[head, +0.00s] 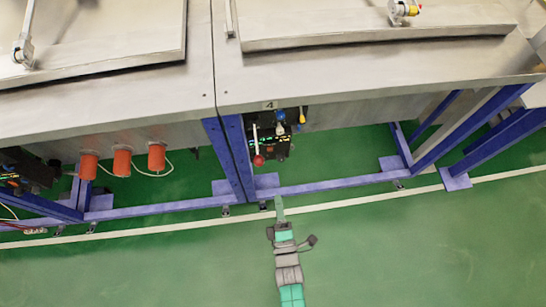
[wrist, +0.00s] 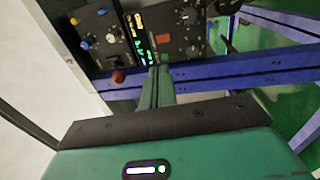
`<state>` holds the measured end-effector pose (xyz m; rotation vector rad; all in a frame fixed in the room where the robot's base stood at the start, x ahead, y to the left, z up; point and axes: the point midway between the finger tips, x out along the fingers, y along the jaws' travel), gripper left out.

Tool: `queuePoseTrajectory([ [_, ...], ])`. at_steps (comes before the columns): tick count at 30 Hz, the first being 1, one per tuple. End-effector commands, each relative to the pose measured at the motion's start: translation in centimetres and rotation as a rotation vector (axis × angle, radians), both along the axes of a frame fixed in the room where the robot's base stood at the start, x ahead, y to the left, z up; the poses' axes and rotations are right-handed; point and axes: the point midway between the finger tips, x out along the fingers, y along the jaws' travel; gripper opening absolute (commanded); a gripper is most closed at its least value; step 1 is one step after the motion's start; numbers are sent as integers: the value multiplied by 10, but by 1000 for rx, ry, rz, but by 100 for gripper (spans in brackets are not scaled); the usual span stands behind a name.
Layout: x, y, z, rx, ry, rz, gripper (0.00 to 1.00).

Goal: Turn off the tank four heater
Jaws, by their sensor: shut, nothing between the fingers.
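The tank four (head: 400,70) is a metal tank with a small "4" plate (head: 269,105) on its front edge. Under that plate hangs a black control box (head: 272,140) with lit displays, a blue knob, a yellow knob and a red-ended lever. In the wrist view the control panel (wrist: 175,35) shows lit readouts, dials, a red-orange switch (wrist: 162,42) and a dark red knob (wrist: 118,76). I cannot tell which control is the heater's. My gripper (head: 278,197) is shut and empty, in front of and below the box. In the wrist view its fingertips (wrist: 157,72) overlap the panel's lower edge.
Blue frame legs and a low blue beam (head: 330,185) stand around the box. Orange cylinders (head: 122,162) with white cables hang under the neighbouring tank at left. Another dark panel (head: 25,170) is at far left. The green floor (head: 420,245) in front is clear.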

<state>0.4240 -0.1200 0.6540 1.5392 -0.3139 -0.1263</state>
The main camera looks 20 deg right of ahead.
Motion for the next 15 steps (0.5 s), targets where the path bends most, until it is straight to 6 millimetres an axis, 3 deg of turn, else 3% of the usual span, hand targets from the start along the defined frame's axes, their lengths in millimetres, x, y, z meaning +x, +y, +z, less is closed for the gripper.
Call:
queuePoseTrajectory([
  [5, 25, -8, 2, -1, -4, 1, 0],
  [15, 96, -28, 10, -1, -4, 1, 0],
])
